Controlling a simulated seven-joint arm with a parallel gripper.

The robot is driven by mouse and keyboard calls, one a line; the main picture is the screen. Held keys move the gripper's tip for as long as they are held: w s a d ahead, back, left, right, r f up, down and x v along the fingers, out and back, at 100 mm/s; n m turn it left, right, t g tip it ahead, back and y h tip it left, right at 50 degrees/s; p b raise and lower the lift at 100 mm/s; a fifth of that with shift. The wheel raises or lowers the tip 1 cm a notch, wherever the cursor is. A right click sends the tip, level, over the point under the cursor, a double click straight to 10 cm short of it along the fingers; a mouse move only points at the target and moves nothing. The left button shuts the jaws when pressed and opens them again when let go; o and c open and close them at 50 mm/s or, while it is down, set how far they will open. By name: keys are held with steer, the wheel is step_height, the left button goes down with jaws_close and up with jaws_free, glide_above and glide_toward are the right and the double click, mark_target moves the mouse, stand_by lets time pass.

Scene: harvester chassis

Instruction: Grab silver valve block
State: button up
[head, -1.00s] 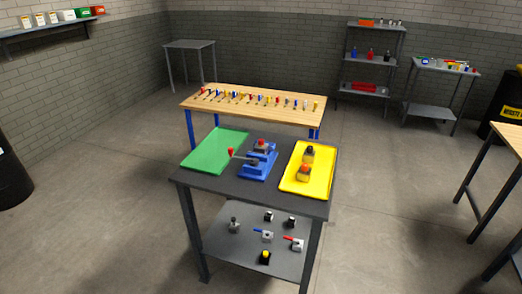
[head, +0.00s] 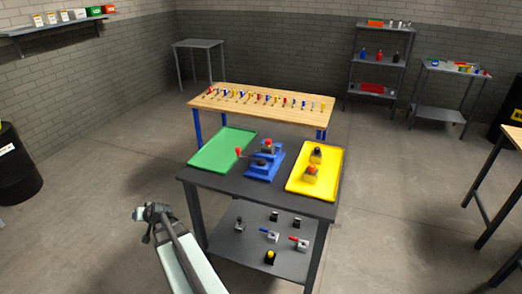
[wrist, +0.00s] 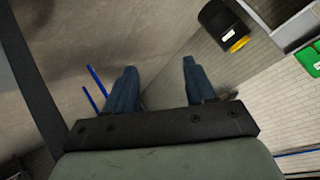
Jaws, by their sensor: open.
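On the lower shelf of the dark table, in the head view, a silver block with a blue lever (head: 269,235) and a silver block with a red lever (head: 300,243) lie close together. I cannot tell for sure which is the silver valve block. Neither shows in the wrist view. My gripper (head: 140,214) hangs in the air left of the table, apart from everything. In the wrist view my gripper (wrist: 158,78) is open, its two dark fingers spread with nothing between them.
The dark table (head: 220,186) carries a green tray (head: 222,150), a blue fixture (head: 263,164) and a yellow tray (head: 327,180) above the lower shelf (head: 232,258). Other small parts stand on that shelf. Table legs flank it. A wooden bench (head: 205,103) stands behind.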

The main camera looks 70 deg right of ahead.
steer(key=s+d+r+m+t+h, duration=0.1)
steer(key=s+d+r+m+h, duration=0.3)
steer(key=d+r, duration=0.65)
steer(key=s+d+r+n+t+h, duration=0.1)
steer(key=s+d+r+h, duration=0.2)
steer(key=s+d+r, duration=0.6)
steer(key=n+g+h, duration=0.2)
steer(key=g, duration=0.3)
glide_toward(268, 140)
steer(key=x, duration=0.4)
steer(key=shift+d+r, duration=0.1)
steer(key=shift+r, duration=0.1)
steer(key=shift+f+x, duration=0.1)
steer(key=shift+x, duration=1.3)
steer(key=shift+f+x, duration=0.15)
steer(key=shift+x, duration=1.25)
steer(key=shift+c, duration=0.5)
